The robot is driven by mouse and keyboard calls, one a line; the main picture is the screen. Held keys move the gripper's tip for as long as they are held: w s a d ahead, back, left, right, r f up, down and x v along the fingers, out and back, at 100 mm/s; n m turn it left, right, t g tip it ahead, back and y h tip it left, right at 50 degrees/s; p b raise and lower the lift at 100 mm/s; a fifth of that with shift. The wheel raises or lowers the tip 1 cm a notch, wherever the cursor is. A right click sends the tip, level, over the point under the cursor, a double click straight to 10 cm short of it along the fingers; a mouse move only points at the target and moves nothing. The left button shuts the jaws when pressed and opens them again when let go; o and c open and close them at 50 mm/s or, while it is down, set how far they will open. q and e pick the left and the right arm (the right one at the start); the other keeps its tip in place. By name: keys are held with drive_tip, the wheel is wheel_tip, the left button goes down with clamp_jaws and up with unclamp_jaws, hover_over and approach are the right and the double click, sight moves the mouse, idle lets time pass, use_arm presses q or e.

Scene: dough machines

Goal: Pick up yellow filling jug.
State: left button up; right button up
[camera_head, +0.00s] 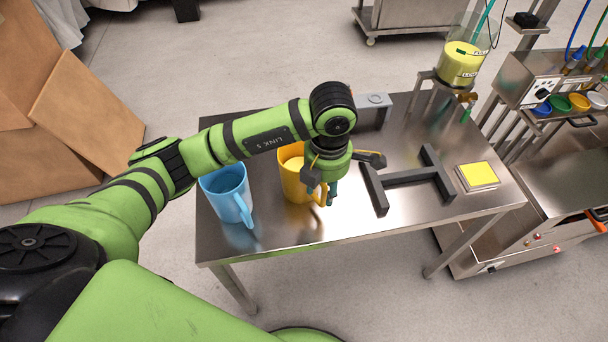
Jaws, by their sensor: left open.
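The yellow filling jug (290,181) stands upright on the steel table (280,230), with pale yellow content showing at its open top. Its handle faces the front right. My left gripper (330,190) is at the jug's right side, close to the handle, with its fingers open. The arm and wrist hide part of the jug's rim, and I cannot tell whether a finger touches the handle. My right gripper is not in view.
A blue jug (228,194) stands just left of the yellow one. A dark grey H-shaped frame (410,178) and a yellow-topped pad (478,176) lie to the right. A clear hopper (462,62) stands at the back right. The table's front strip is clear.

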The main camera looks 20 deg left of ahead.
use_arm(q)
wheel_tip(320, 180, down, 4)
drive_tip(key=shift+w+f+p, duration=0.15)
drive_tip(key=shift+f+p, duration=0.1)
drive_tip(key=shift+p, duration=0.1)
drive_tip(key=shift+c, duration=0.4)
clamp_jaws()
drive_tip(key=shift+r, duration=0.1)
